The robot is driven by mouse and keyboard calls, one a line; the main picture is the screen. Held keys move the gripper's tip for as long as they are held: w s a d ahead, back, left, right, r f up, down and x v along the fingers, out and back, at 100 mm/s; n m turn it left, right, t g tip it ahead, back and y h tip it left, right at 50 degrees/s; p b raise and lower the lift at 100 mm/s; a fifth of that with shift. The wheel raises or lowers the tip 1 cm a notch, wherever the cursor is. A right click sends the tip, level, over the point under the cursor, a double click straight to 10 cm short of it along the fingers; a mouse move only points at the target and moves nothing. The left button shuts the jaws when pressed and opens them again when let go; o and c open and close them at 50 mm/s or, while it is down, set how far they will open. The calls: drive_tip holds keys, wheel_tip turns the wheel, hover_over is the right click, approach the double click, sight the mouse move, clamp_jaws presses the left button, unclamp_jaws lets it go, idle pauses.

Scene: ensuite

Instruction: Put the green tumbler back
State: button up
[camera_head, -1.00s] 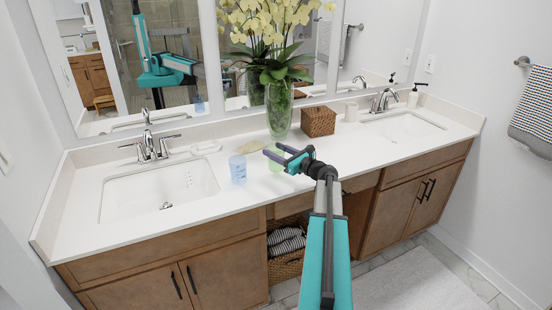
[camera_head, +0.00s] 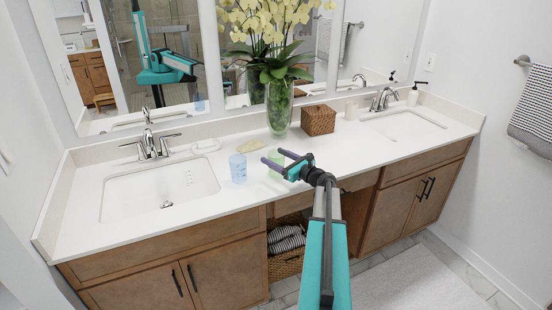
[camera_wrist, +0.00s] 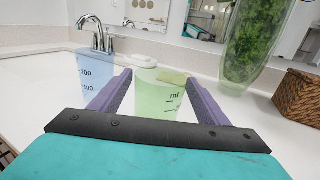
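The green tumbler (camera_head: 275,171) stands upright on the white counter, right of the blue tumbler (camera_head: 238,168). My gripper (camera_head: 272,156) is low over the counter, with its purple fingers partly covering the green tumbler in the head view. In the wrist view, the green tumbler (camera_wrist: 158,98) shows between the two spread fingers (camera_wrist: 160,78), with its lower part hidden by the gripper body. The fingers look open, one on each side; I cannot tell whether either touches it. The blue tumbler (camera_wrist: 93,75) is outside the left finger.
A glass vase of orchids (camera_head: 279,108) and a wicker box (camera_head: 318,120) stand behind. A soap dish (camera_head: 206,146) and a flat tan item (camera_head: 249,145) lie nearby. The left sink (camera_head: 160,190) is open. The counter right of my gripper is clear.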

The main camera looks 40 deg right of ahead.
drive_tip(key=shift+r, duration=0.1)
drive_tip(key=shift+r, duration=0.1)
drive_tip(key=s+b, duration=0.1)
drive_tip(key=s, duration=0.7)
drive_tip(key=s+b, duration=0.1)
drive_tip(key=s, duration=0.3)
drive_tip(key=shift+d+b, duration=0.3)
drive_tip(key=shift+d, duration=0.1)
idle(0.5)
